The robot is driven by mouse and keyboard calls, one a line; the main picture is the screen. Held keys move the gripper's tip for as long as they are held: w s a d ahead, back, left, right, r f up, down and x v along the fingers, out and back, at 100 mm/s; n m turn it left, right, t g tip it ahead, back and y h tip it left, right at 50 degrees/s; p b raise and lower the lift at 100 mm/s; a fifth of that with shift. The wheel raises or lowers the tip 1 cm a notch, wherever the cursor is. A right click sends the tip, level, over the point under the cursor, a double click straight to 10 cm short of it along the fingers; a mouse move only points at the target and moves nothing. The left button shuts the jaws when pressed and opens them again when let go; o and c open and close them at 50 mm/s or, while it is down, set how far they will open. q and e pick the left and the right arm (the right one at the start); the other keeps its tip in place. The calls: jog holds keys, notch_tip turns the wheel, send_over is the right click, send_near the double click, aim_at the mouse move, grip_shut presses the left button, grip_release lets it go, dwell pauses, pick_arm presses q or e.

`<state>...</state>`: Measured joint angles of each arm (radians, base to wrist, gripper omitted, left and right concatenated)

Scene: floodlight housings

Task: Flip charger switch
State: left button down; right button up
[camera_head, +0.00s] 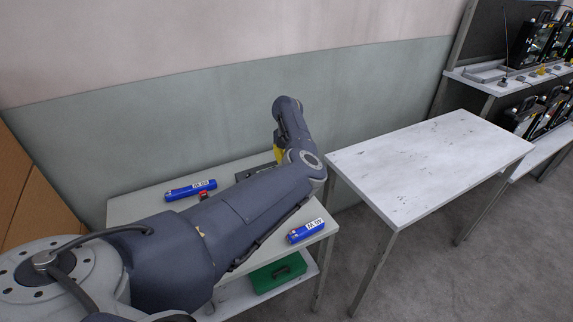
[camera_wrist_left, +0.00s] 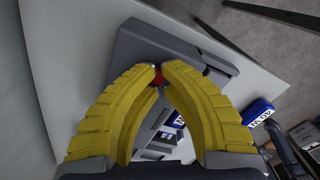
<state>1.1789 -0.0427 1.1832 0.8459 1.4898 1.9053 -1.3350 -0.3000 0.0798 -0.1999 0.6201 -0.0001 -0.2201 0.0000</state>
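The charger (camera_wrist_left: 185,42) is a grey box on the white table, filling the middle of the left wrist view. In the head view only a dark edge of the charger (camera_head: 244,174) shows behind my arm. A small red part, which looks like its switch (camera_wrist_left: 159,77), shows at my left fingertips. My left gripper (camera_wrist_left: 160,70) has yellow fingers, with tips almost together over the charger at the red part. I cannot tell whether they touch it. In the head view the fingers show as a yellow patch, mostly hidden by my wrist. My right gripper is in neither view.
Blue batteries lie on the small table (camera_head: 135,208): one with a red end (camera_head: 190,190) at the back left, another (camera_head: 306,231) at the right. A green case (camera_head: 277,272) is on the shelf below. An empty white table (camera_head: 430,160) stands right; a rack with devices stands beyond.

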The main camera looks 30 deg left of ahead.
pick_arm(q)
jog(key=shift+d+f, duration=0.1)
jog(key=shift+f, duration=0.3)
jog(key=shift+r, duration=0.15)
jog(key=shift+r, duration=3.45)
